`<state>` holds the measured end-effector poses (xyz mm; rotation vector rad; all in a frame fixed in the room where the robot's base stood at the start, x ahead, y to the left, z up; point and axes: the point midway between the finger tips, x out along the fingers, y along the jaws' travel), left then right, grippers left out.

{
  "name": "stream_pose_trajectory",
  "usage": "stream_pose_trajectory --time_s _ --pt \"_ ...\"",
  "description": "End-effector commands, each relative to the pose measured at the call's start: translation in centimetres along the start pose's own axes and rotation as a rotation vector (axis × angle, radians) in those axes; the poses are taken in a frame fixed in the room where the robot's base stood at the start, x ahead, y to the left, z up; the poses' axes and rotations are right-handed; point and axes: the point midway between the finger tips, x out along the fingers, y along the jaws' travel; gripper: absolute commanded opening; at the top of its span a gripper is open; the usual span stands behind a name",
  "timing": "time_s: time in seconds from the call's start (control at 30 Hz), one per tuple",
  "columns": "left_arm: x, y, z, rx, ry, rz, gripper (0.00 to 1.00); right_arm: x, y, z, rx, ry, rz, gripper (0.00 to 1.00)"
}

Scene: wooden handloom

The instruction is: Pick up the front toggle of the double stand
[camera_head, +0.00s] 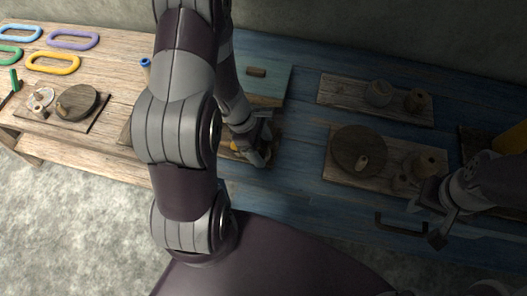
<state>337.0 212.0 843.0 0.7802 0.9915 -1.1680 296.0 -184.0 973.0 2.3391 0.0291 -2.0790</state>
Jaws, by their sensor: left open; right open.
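I cannot tell for certain which piece is the double stand. A board (128,133) mostly hidden behind my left arm has a small orange thing (236,146) on it, and its front part is covered. My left gripper (262,153) is over this board's right end, pointing down; its jaws are open and I see nothing held. A small toggle-like wooden piece (362,162) is on a dark round disc (350,145) on the front right board (340,180).
A back right board (335,100) bears two round wooden pieces. Coloured rings (53,64) and a board with a disc (92,113) are at left. A dark handle (400,225) is on the blue table's front.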

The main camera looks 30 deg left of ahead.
Motion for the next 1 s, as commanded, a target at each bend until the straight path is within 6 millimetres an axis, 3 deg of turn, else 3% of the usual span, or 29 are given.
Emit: stream_pose_trajectory --time_s 0.17,0.27,0.37,0.73,1.0 --pt "0.0 0.0 0.0 0.000 0.000 0.001 0.79 -0.1 0.0 0.0 0.000 0.000 0.000 0.43" --pt "0.0 0.0 0.0 0.000 0.000 0.001 0.53 -0.1 0.0 0.0 0.000 0.000 0.000 0.43" --pt "0.0 0.0 0.0 0.000 0.000 0.001 0.20 -0.1 0.0 0.0 0.000 0.000 0.000 0.43" --pt "-0.5 0.1 0.2 0.001 0.000 0.002 0.19 -0.3 0.0 -0.1 0.000 0.000 0.000 0.43" --pt "-4.4 0.1 1.9 0.003 0.001 0.003 0.19 -2.1 0.0 -0.3 0.000 0.000 0.000 0.43"
